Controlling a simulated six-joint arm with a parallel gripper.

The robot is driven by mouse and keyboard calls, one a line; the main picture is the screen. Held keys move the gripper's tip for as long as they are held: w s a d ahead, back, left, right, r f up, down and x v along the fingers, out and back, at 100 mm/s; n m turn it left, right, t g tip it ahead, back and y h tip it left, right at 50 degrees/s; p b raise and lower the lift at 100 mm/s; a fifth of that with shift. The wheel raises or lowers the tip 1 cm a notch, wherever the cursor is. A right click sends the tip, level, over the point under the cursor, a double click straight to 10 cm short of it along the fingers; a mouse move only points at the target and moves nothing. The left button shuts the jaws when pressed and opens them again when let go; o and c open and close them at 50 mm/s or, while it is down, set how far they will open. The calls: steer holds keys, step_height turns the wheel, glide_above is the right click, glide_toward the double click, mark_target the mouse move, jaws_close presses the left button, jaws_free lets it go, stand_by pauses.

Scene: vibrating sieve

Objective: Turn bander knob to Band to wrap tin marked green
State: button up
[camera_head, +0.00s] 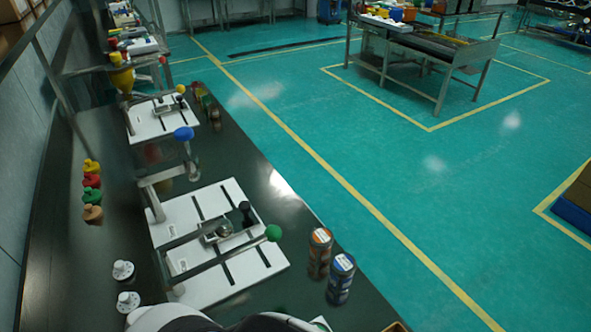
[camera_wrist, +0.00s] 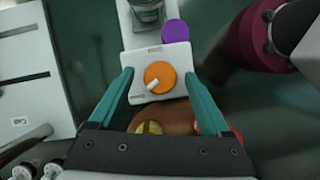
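In the wrist view, an orange round knob (camera_wrist: 160,77) with a short white pointer sits on a white panel (camera_wrist: 178,57). The pointer aims to the lower left. My gripper (camera_wrist: 158,78) is open, with its two teal fingers on either side of the knob and a gap to it on both sides. A greenish-grey tin (camera_wrist: 148,9) stands on the white piece above the panel, cut off by the frame edge. A green mark on the tin cannot be made out. A purple disc (camera_wrist: 175,29) is beside it. The head view does not clearly show the knob or my gripper.
In the head view, an orange-topped tin (camera_head: 320,253) and a blue tin (camera_head: 342,279) stand near the bench's right edge. A white board (camera_head: 187,284) holds a lever with a green ball (camera_head: 273,233). A dark red round part (camera_wrist: 257,35) is right of my fingers in the wrist view.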

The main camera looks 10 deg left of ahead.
steer(key=v, duration=1.5)
steer(key=shift+r, duration=0.35)
steer(key=shift+s+a, duration=0.1)
steer(key=shift+s, duration=0.05)
